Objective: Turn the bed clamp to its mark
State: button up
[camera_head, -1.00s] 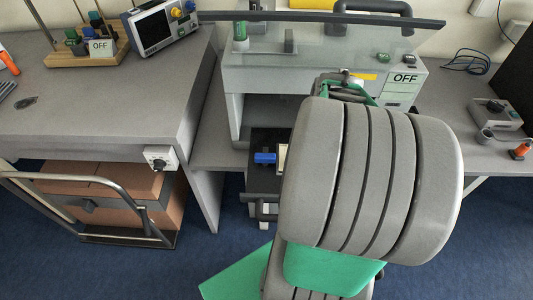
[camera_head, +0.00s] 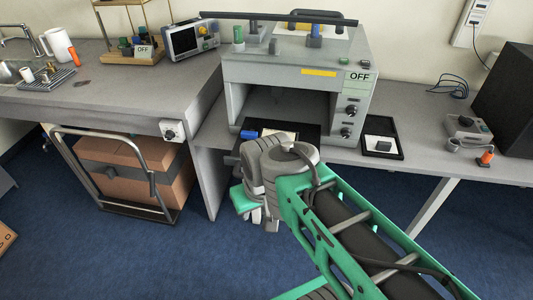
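A blue handle-like part (camera_head: 249,134), which I take to be the bed clamp, sits at the left of the dark bed (camera_head: 308,131) low in the front of the grey test machine (camera_head: 300,69). I cannot make out a mark for it. Next to it on the bed is a pale flat piece, partly covered by my arm. A large grey joint of my arm with green links stands in front of the bed and hides its near part.
The machine has a yellow strip, an OFF sign (camera_head: 358,77) and two dark knobs. A black open case (camera_head: 382,137) lies to its right on the bench. A cart with a cardboard box (camera_head: 130,170) stands under the left bench. Blue floor is free in front.

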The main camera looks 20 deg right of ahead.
aim_at(251, 135)
jog(key=u, duration=0.6)
jog(key=i, duration=1.4)
jog(key=z, duration=0.6)
